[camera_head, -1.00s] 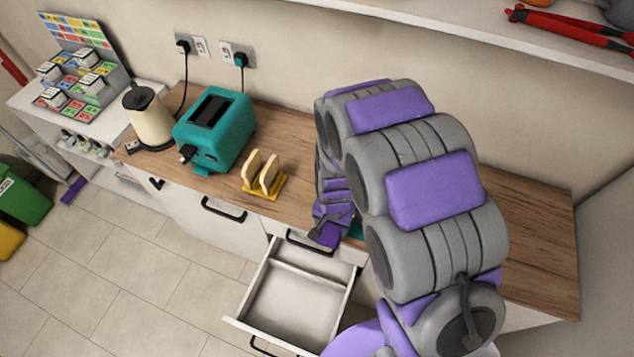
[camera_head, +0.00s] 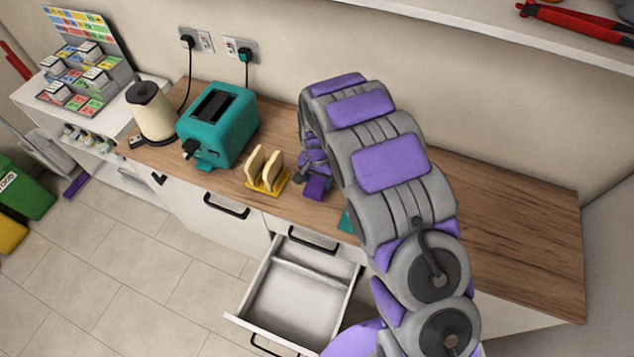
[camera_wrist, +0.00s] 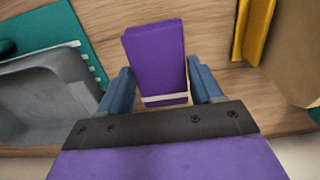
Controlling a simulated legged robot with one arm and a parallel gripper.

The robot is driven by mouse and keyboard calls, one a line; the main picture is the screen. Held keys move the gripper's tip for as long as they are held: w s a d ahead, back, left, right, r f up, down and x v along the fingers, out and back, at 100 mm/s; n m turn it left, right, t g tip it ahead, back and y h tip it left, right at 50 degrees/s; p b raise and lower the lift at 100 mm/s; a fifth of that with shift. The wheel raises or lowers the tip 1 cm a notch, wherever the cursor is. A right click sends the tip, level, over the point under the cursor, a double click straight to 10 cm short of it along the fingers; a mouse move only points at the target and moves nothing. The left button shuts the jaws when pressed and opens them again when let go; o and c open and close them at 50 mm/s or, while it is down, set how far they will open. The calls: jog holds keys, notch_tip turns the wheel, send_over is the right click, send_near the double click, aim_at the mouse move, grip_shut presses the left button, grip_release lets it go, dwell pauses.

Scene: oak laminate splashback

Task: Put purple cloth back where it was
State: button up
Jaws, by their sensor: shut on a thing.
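The purple cloth (camera_wrist: 155,62) is a folded, block-like piece with a pale band near its lower end, seen in the wrist view. It sits between the two blue fingers of my gripper (camera_wrist: 162,90), which are shut on it. Wooden worktop shows behind it; I cannot tell whether it touches the wood. In the head view my gripper (camera_head: 315,186) is at the worktop's front part, just right of the yellow toast rack (camera_head: 267,186). The rack's yellow edge also shows in the wrist view (camera_wrist: 255,30).
An open, empty-looking drawer (camera_head: 297,296) juts out below the worktop (camera_head: 505,220). A teal toaster (camera_head: 218,125) and cream kettle (camera_head: 152,112) stand left. A teal item (camera_wrist: 90,45) with a grey container (camera_wrist: 50,95) lies left in the wrist view. The worktop's right side is clear.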

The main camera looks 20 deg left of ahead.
aim_at(316, 179)
jog(key=shift+w+a+f, duration=0.1)
jog(key=shift+w+a, duration=0.15)
jog(key=shift+a, duration=0.35)
notch_tip(316, 179, down, 3)
jog(key=shift+d+f+b, duration=0.1)
jog(key=shift+f+b, duration=0.05)
jog(key=shift+b, duration=0.15)
jog(key=shift+d+f, duration=0.1)
jog(key=shift+d, duration=0.2)
jog(key=o, duration=0.9)
jog(key=shift+a+f, duration=0.1)
jog(key=shift+a, duration=0.25)
jog(key=shift+o, duration=0.2)
jog(key=shift+d, duration=0.1)
